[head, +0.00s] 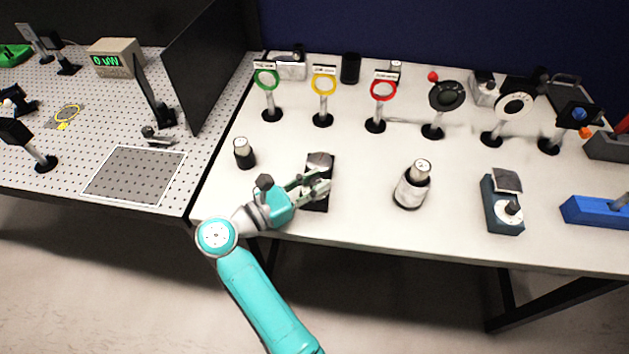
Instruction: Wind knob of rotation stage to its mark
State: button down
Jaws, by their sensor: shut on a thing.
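A dark block-shaped device (317,203) with a tilted grey plate (320,160) at its far end stands on the white table, left of centre. I take it for the rotation stage. My gripper (322,186) reaches over it from the left and is shut at its middle, where the knob sits. The fingers hide the knob, its dial and any mark. A similar blue-grey device (504,217) stands at the right, with a tilted plate and a black knob (513,208) on a pale dial; my gripper is far from it.
A small dark cylinder (244,154) stands left of my gripper, and a larger white-and-black one (411,190) stands to the right. Several post-mounted rings and optics line the back, including a green ring (266,79). A blue block (596,212) lies far right. The table's front strip is clear.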

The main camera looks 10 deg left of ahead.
jog(key=shift+f, duration=0.1)
dwell(0.3)
jog(key=c, duration=0.9)
grip_release()
jog(key=v, duration=1.2)
jog(key=shift+w+a, duration=0.1)
